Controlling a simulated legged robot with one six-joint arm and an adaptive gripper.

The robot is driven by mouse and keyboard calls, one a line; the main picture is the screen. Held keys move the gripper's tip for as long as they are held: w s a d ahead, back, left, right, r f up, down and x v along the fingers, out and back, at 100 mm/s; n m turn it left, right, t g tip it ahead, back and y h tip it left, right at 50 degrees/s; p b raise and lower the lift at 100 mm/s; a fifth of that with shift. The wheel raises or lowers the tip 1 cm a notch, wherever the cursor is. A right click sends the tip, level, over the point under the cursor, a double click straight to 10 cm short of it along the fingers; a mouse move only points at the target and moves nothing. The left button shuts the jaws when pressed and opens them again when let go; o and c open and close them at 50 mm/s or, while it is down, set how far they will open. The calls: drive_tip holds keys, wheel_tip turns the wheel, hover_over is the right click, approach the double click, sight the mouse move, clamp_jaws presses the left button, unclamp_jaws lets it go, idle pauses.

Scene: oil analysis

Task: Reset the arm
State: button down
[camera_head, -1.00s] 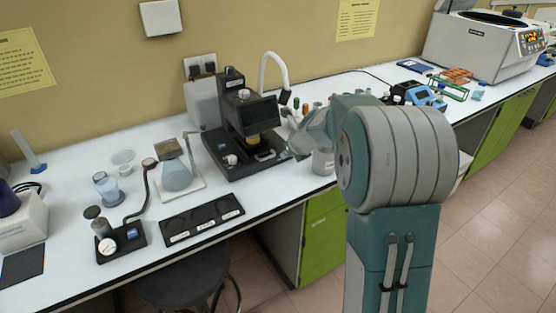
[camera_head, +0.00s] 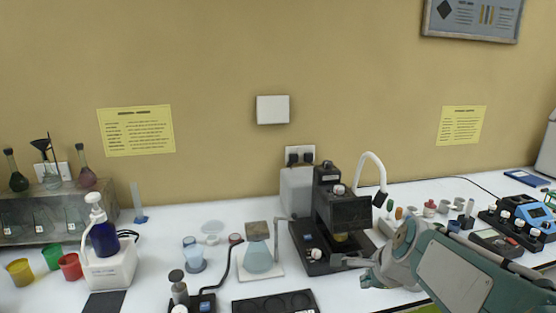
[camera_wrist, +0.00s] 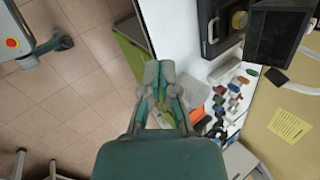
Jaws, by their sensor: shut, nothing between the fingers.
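My gripper (camera_head: 362,272) is at the lower right of the head view, in front of the bench and just right of the black analyser (camera_head: 343,212). My arm reaches in from the lower right corner. In the wrist view my gripper (camera_wrist: 160,74) has its two fingertips together with nothing between them. It points past the edge of the white bench (camera_wrist: 182,35), with the tiled floor (camera_wrist: 85,75) to its left.
A flask (camera_head: 258,258) on a pad and a black tray (camera_head: 275,302) stand left of the analyser. A pump bottle (camera_head: 101,235) and coloured cups (camera_head: 70,266) are farther left. Small bottles and a blue device (camera_head: 532,213) crowd the right.

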drive_tip(key=s+a+f+n+h, duration=0.1)
drive_tip(key=s+a+n, duration=0.1)
drive_tip(key=s+n, duration=1.6)
drive_tip(key=shift+s+a+g+h, duration=0.3)
drive_tip(key=shift+g+h, duration=0.1)
idle(0.4)
